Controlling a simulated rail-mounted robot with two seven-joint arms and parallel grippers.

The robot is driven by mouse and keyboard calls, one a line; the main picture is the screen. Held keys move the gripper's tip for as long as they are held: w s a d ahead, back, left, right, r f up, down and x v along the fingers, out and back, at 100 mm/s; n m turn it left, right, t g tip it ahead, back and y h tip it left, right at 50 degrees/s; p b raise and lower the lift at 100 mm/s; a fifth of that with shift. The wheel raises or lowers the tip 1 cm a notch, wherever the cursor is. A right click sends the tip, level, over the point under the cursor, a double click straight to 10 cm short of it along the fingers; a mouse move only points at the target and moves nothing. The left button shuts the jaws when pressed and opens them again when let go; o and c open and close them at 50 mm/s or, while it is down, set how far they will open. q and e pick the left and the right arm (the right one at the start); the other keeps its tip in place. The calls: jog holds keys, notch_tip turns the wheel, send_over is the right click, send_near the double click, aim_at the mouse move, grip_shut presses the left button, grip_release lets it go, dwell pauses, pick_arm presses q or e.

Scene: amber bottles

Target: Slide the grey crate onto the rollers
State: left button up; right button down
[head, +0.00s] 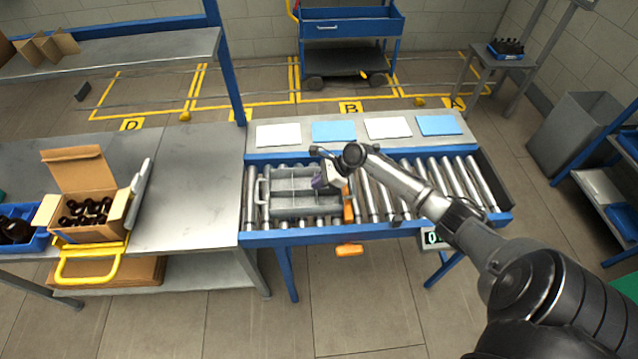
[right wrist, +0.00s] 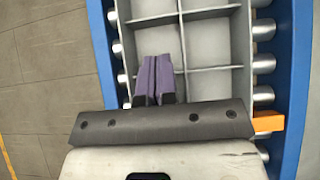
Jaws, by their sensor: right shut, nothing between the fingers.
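The grey crate (head: 305,211) is a shallow, empty box with divided compartments and a handle on its left end. It sits on the left part of the rollers (head: 470,182), inside the blue conveyor frame. In the right wrist view the crate (right wrist: 213,86) fills the middle, with rollers (right wrist: 263,62) showing along its sides. My right gripper (head: 320,183) is over the crate's right half, its purple fingers (right wrist: 153,80) shut with nothing between them. I cannot tell whether the fingertips touch the crate. My left gripper is not in view.
An orange block (head: 348,208) stands at the crate's right end; rollers beyond it are bare. A metal table (head: 190,190) adjoins the conveyor on the left, holding an open carton (head: 75,177) of amber bottles. White and blue cards lie on the shelf (head: 290,148) behind the rollers.

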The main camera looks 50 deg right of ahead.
jog(key=b, duration=0.1)
send_over(302, 203)
jog(key=f, duration=0.4)
jog(key=shift+s+d+f, duration=0.25)
jog(key=shift+s+d, duration=0.1)
jog(key=shift+d, duration=0.05)
jog(key=shift+w+a+f, duration=0.3)
jog(key=shift+w+f, duration=0.1)
jog(key=shift+f, duration=0.05)
